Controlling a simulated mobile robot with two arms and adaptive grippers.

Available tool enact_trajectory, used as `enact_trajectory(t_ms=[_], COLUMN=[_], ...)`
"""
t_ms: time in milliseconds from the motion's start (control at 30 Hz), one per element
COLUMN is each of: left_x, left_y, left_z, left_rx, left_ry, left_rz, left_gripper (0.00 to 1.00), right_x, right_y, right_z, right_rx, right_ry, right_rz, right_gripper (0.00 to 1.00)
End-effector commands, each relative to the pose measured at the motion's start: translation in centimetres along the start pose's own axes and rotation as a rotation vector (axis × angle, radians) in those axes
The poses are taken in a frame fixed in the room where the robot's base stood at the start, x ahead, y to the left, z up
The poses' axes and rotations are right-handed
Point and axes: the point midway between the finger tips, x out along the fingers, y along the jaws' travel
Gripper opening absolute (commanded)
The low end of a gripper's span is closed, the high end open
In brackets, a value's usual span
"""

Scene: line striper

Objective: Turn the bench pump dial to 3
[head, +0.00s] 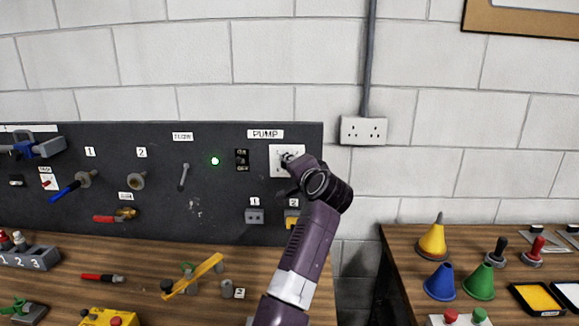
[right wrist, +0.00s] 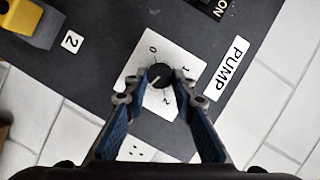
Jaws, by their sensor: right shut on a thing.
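The pump dial is a round black knob (right wrist: 159,75) on a white plate (head: 276,171) under the PUMP label (head: 265,133). In the right wrist view the plate shows 0, 1 and 2 around the knob; a 3 is not visible, and the left finger covers part of the plate. A pale mark on the knob seems to face lower left, but it is small. My right gripper (right wrist: 161,84) has its two fingers on either side of the knob, shut on it. In the head view this gripper (head: 288,160) largely hides the dial. My left gripper is not in view.
A black ON switch (head: 242,160) and a lit green lamp (head: 215,161) are left of the dial. The wooden bench (head: 140,270) below holds tools. The wall right of the panel is mostly bare.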

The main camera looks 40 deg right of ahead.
Motion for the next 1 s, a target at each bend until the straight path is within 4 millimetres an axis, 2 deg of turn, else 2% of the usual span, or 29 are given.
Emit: enact_trajectory(t_ms=[33, 500, 1000], left_x=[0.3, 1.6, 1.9], left_y=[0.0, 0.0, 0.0], left_z=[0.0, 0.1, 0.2], left_rx=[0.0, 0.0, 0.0], left_ry=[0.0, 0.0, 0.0], left_rz=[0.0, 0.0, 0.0], left_gripper=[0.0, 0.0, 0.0], right_x=[0.1, 0.2, 0.2], right_y=[0.8, 1.1, 1.0], right_z=[0.6, 0.7, 0.7], right_rx=[0.042, 0.36, 0.457], right_ry=[-0.011, -0.011, -0.009], right_rz=[-0.006, -0.137, -0.178], right_gripper=[0.0, 0.0, 0.0])
